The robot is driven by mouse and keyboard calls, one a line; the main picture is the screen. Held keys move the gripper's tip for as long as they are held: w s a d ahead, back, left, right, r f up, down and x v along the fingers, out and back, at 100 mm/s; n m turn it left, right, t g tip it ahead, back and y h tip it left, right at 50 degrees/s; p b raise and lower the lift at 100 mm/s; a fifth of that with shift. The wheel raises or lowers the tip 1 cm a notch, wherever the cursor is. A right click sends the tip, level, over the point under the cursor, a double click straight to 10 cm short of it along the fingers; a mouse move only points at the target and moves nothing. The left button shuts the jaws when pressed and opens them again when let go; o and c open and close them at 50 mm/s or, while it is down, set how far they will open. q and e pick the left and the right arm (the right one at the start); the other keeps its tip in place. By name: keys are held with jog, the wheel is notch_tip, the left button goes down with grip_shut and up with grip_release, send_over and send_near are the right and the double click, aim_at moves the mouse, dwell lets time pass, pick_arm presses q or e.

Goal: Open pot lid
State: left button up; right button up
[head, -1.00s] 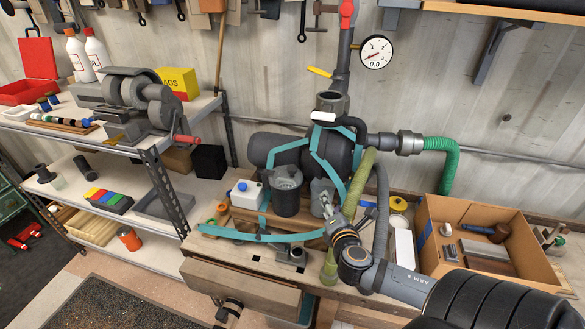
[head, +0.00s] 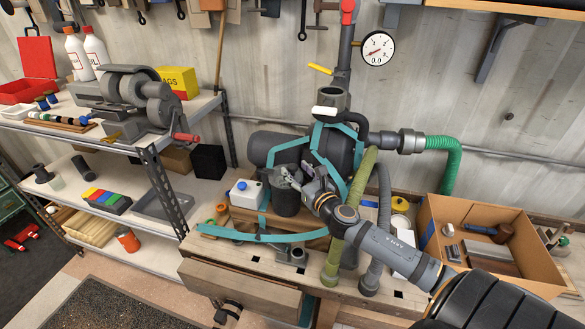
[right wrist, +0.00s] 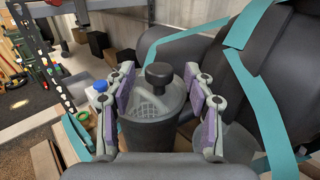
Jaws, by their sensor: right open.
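The pot (head: 286,203) is a dark cylinder on the workbench, in front of the teal-framed machine. Its translucent grey lid with a black knob (right wrist: 159,75) sits on top in the right wrist view. My right gripper (head: 294,178) reaches in from the right at the pot's top and partly hides the lid in the head view. In the right wrist view my open right gripper (right wrist: 158,108) has one purple-padded finger on each side of the lid and knob. The knob is not gripped. Contact with the lid's sides cannot be told. My left gripper is not in view.
A white jug with a blue cap (head: 245,194) stands close left of the pot. Teal straps (head: 322,150) and a dark tank surround it behind. Green and grey hoses (head: 344,235) hang beside my right arm. A cardboard box (head: 480,268) of tools is at the right.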

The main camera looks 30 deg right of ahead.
jog(key=shift+w+d+r+p, duration=0.1)
jog(key=shift+w+r+p, duration=0.2)
jog(key=shift+w+p, duration=0.25)
jog(key=shift+w+f, duration=0.1)
jog(key=shift+w, duration=0.6)
jog(key=shift+w+f, duration=0.1)
jog(key=shift+f, duration=0.05)
jog(key=shift+c, duration=0.3)
grip_shut()
